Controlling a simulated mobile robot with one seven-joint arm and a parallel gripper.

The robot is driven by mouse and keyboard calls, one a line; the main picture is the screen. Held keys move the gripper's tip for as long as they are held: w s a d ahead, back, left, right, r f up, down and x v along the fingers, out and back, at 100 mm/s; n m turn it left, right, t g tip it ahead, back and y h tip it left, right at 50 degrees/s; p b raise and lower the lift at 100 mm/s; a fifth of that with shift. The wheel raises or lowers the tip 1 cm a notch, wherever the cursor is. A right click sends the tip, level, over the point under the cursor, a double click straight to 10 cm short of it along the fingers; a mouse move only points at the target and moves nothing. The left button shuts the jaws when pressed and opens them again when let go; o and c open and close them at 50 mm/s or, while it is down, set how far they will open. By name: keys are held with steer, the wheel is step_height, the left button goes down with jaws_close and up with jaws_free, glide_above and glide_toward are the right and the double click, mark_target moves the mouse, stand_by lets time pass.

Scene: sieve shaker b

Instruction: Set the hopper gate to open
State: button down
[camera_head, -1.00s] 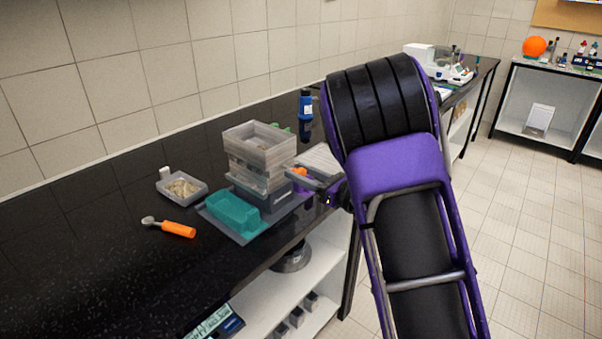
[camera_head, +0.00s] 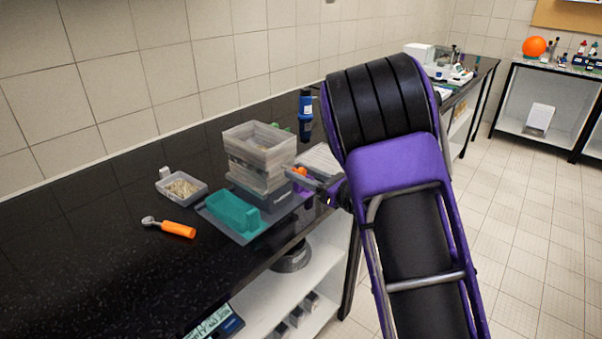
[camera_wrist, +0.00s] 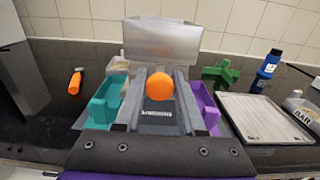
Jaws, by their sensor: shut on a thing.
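The sieve shaker stands on the black bench, with a translucent grey hopper box (camera_head: 258,145) on top; the box also shows in the wrist view (camera_wrist: 163,42). An orange round knob (camera_wrist: 160,87) is at the front of the machine, above a dark labelled base (camera_wrist: 158,115). I take it to be the gate's handle. My gripper (camera_wrist: 160,90) reaches in from the front and is shut on the knob, one grey finger on each side. In the head view the knob (camera_head: 299,172) is partly hidden by my gripper. I cannot tell the gate's position.
A teal tray (camera_head: 232,213) and a purple tray (camera_wrist: 203,108) flank the base. A bin of pale grains (camera_head: 181,188) and an orange-handled tool (camera_head: 177,229) lie left. A blue bottle (camera_head: 306,104), a green part (camera_wrist: 222,72) and a flat grey panel (camera_wrist: 262,115) are to the right.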

stand_by(0.3)
steer(key=shift+s+d+b, duration=0.15)
steer(key=shift+d+b, duration=0.15)
steer(key=shift+b+v, duration=0.95)
steer(key=shift+v, duration=1.4)
steer(key=c, duration=0.5)
jaws_free()
steer(key=shift+s, duration=0.1)
steer(key=v, duration=1.7)
steer(key=shift+s+d, duration=0.15)
steer(key=shift+s, duration=0.05)
